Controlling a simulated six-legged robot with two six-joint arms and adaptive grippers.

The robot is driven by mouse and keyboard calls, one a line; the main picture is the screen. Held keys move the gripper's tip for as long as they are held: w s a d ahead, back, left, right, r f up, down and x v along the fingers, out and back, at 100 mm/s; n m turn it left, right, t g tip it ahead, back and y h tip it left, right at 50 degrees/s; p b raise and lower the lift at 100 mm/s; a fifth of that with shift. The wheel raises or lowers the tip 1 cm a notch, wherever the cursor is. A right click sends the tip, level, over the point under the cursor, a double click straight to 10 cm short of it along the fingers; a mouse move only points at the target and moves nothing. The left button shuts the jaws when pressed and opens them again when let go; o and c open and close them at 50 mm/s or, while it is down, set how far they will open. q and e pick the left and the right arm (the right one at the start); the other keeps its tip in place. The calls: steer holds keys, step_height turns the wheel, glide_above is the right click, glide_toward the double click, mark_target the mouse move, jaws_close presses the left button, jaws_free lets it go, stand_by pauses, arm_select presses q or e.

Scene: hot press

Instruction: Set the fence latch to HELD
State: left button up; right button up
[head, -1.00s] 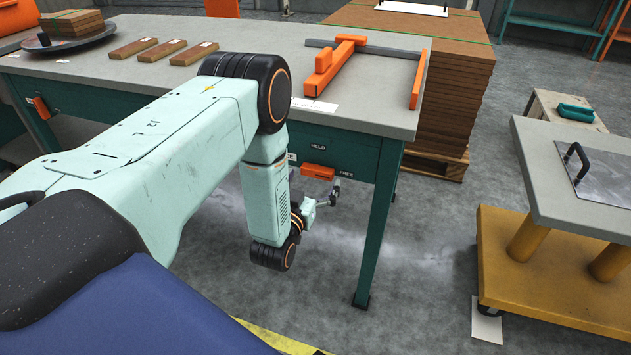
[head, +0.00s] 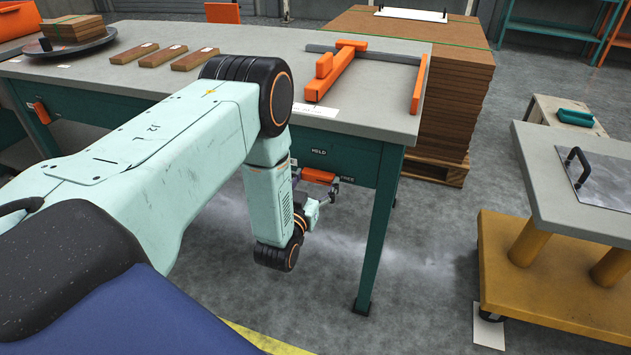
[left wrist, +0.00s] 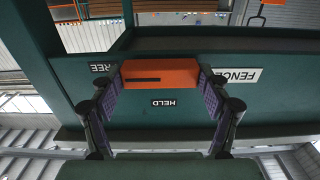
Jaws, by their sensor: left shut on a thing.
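The fence latch (head: 318,175) is an orange block on the front apron of the grey-topped table. It lies below the HELD label (head: 320,152) and left of the FREE label (head: 347,180). In the left wrist view, which looks upside down, the latch (left wrist: 160,73) lies level, with the HELD label (left wrist: 164,103) beneath it and the FREE label (left wrist: 102,67), partly covered, at its left. My left gripper (head: 327,192) is shut on the latch, one finger at each end; both fingers show in the left wrist view (left wrist: 161,82). My right gripper is out of view.
The table (head: 385,115) carries an orange fence (head: 338,72) and several brown strips. Its green leg (head: 377,235) stands right of my gripper. A yellow-based cart (head: 535,292) stands at the right. A board stack (head: 455,100) is behind. Floor between table and cart is clear.

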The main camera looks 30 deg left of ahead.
arm_select(q)
steer(key=shift+c, duration=0.6)
steer(key=shift+n, duration=0.4)
steer(key=n, duration=0.3)
steer(key=shift+n, duration=0.4)
steer(key=n, duration=0.4)
steer(key=shift+n, duration=0.3)
steer(key=n, duration=0.4)
steer(key=shift+s+a, duration=0.1)
steer(key=shift+a, duration=0.05)
steer(key=n+b, duration=0.1)
steer(key=n, duration=0.3)
steer(key=shift+r+n, duration=0.1)
steer(key=shift+n, duration=0.2)
steer(key=o, duration=1.1)
steer(key=shift+a, duration=0.1)
